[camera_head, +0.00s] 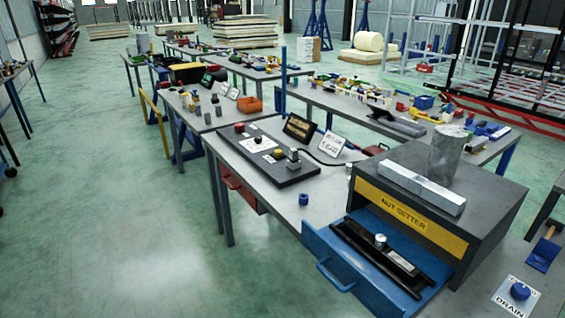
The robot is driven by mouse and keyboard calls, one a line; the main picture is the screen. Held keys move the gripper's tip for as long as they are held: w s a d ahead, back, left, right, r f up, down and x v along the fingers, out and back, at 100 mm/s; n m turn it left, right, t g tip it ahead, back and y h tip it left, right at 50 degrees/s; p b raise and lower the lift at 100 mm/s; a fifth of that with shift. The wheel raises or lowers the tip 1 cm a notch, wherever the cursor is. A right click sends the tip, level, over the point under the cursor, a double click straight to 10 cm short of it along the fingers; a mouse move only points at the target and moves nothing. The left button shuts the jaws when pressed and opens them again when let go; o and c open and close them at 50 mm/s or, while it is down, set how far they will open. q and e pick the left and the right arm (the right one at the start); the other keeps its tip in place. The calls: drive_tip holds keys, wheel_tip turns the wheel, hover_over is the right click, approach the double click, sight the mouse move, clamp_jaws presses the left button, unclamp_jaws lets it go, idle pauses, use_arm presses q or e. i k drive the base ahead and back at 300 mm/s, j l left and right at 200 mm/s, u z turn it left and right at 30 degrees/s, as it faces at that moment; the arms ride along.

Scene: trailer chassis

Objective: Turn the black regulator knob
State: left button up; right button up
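A dark flat panel (262,152) lies on the grey workbench in the middle of the head view. It carries a red button (239,128), a small white part, a yellow-topped button (278,153) and an upright dark and silver fitting (294,158). I cannot tell at this size whether that fitting is the black regulator knob. A blue knob (519,291) sits on a white plate marked DRAIN at the lower right. Neither of my grippers is in view.
A grey cabinet (490,215) marked NUT SETTER stands on the bench at right. Its blue drawer (325,245) is pulled out toward the floor aisle, holding a long black tool (375,255). Two small signs (331,144) stand behind the panel. The green floor (130,240) at left is clear.

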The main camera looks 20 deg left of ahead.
sight(258, 139)
drive_tip(key=i+j, duration=0.15)
drive_tip(key=j, duration=0.25)
drive_tip(key=i+j, duration=0.15)
drive_tip(key=j, duration=0.25)
drive_tip(key=i+j, duration=0.15)
drive_tip(key=j, duration=0.25)
drive_tip(key=i+j, duration=0.15)
drive_tip(key=j, duration=0.25)
drive_tip(key=i+j, duration=0.15)
drive_tip(key=j, duration=0.25)
drive_tip(key=i+j, duration=0.15)
drive_tip(key=j, duration=0.25)
drive_tip(key=i+j, duration=0.15)
drive_tip(key=j, duration=0.25)
drive_tip(key=i+j, duration=0.15)
drive_tip(key=j, duration=0.25)
